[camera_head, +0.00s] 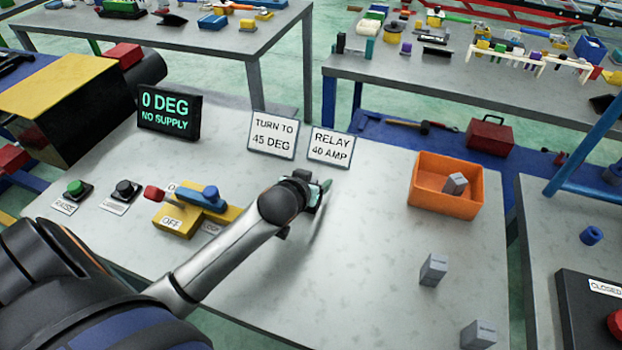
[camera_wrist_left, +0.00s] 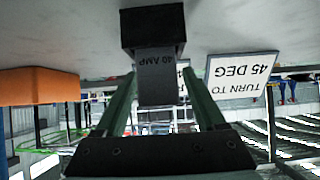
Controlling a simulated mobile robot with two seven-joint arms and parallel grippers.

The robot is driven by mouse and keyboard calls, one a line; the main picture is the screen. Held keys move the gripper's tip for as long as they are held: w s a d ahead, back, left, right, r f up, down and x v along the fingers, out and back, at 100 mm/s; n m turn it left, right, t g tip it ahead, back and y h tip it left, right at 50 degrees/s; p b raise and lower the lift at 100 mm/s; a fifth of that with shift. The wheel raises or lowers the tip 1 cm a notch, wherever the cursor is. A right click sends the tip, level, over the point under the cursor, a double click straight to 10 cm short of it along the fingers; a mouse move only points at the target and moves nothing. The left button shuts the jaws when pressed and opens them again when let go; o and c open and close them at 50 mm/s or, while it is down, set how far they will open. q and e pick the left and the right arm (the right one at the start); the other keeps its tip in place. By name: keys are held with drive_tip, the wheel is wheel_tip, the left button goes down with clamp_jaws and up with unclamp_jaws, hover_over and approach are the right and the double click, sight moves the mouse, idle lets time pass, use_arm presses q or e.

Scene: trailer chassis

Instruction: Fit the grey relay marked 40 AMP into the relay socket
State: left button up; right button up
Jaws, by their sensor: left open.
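In the left wrist view, which is upside down, the grey relay marked 40 AMP (camera_wrist_left: 155,82) stands with its end at the black relay socket (camera_wrist_left: 152,30). The two look in line and touching; how deep the relay sits cannot be told. My left gripper (camera_wrist_left: 158,76) is open, with one green finger on each side of the relay and gaps showing. In the head view my left gripper (camera_head: 318,192) is low over the table, in front of the RELAY 40 AMP sign (camera_head: 331,147). My right gripper is out of view.
An orange bin (camera_head: 446,206) holds a grey block (camera_head: 455,184). Two more grey blocks stand on the table at right, one nearer the middle (camera_head: 433,269) and one at the front edge (camera_head: 478,335). A yellow switch with a blue handle (camera_head: 203,198) is left of my arm.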

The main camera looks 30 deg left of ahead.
use_arm(q)
drive_tip(key=v, duration=1.2)
drive_tip(key=shift+r, duration=0.2)
